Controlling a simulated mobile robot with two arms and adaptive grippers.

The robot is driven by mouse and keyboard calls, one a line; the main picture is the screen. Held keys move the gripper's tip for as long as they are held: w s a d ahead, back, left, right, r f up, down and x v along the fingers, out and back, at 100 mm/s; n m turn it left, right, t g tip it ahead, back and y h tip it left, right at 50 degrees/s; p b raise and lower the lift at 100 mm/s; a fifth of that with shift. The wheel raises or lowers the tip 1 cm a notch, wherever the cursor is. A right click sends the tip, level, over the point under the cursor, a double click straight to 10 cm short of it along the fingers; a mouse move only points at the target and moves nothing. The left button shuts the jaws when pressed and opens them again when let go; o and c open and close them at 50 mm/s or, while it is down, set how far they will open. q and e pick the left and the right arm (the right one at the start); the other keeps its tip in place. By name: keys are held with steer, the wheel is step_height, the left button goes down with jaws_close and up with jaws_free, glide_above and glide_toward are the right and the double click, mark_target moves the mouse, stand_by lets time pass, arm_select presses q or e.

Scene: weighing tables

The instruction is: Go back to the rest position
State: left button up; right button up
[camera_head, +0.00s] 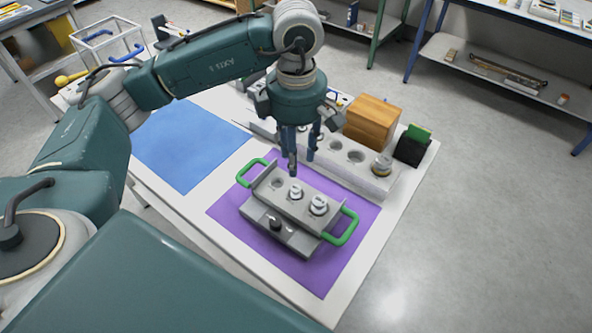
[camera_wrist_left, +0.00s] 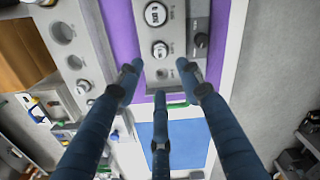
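My left gripper (camera_head: 301,160) is above the far side of a grey tray (camera_head: 262,212) with green handles. Its three blue fingers are spread and empty, also in the left wrist view (camera_wrist_left: 163,95). The tray stands on a purple mat (camera_head: 335,270). Two silver weights sit in the tray: one in the middle (camera_head: 296,192) and one at the right (camera_head: 318,205). They also show in the wrist view, one near the fingers (camera_wrist_left: 160,49) and one at the top edge (camera_wrist_left: 155,14). The tray's left hole (camera_head: 277,184) looks empty. My right gripper is not in view.
Behind the tray is a grey rack (camera_head: 345,165) with round holes and a weight (camera_head: 382,163) at its right end. A wooden block (camera_head: 371,120) and a black box (camera_head: 411,150) stand behind it. A blue mat (camera_head: 185,150) lies clear at left. Other tables stand farther back.

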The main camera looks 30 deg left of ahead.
arm_select(q)
steer(key=shift+r, duration=0.55)
